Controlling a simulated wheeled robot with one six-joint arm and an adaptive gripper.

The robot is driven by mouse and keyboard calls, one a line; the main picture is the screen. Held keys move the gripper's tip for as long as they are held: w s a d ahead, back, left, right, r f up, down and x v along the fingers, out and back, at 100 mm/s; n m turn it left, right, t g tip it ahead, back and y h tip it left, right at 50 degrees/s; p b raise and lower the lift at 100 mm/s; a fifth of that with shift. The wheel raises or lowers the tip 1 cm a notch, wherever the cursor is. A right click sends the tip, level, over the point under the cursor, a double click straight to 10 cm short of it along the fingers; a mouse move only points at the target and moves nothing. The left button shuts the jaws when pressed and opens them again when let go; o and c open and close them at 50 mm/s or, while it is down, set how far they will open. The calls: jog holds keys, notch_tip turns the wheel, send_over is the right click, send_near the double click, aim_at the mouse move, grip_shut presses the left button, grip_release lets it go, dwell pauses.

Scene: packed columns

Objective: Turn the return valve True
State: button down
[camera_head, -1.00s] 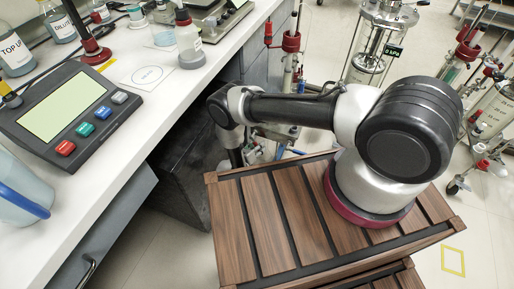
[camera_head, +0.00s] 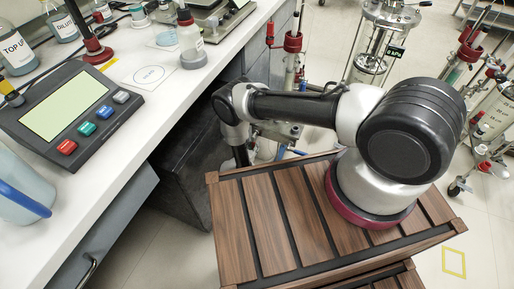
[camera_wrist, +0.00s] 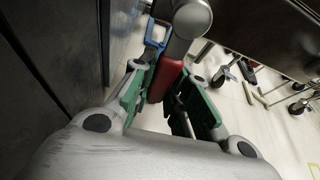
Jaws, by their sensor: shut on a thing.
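In the wrist view a red valve handle (camera_wrist: 166,80) sits between the green-padded fingers of my gripper (camera_wrist: 168,88). My gripper is shut on this red handle. A rounded grey metal part (camera_wrist: 190,18) is just above the handle, and a blue handle (camera_wrist: 155,40) is beside it on the left. No label is readable, so I cannot tell from markings which valve is the return valve. In the head view my gripper is hidden below the arm, by the bench side.
A dark panel (camera_wrist: 40,90) stands close on the left in the wrist view. In the head view the white bench (camera_head: 120,150) holds a button console (camera_head: 75,112) and bottles. Glass columns on stands (camera_head: 372,45) are at the back right. Pale floor shows at right.

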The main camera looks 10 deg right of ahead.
jog(key=shift+w+a+m, duration=0.2)
jog(key=shift+a+m, duration=0.05)
jog(key=shift+m, duration=0.05)
jog(key=c, duration=1.4)
grip_release()
jog(key=shift+o, duration=0.2)
jog(key=v, duration=1.2)
jog(key=shift+s, duration=0.1)
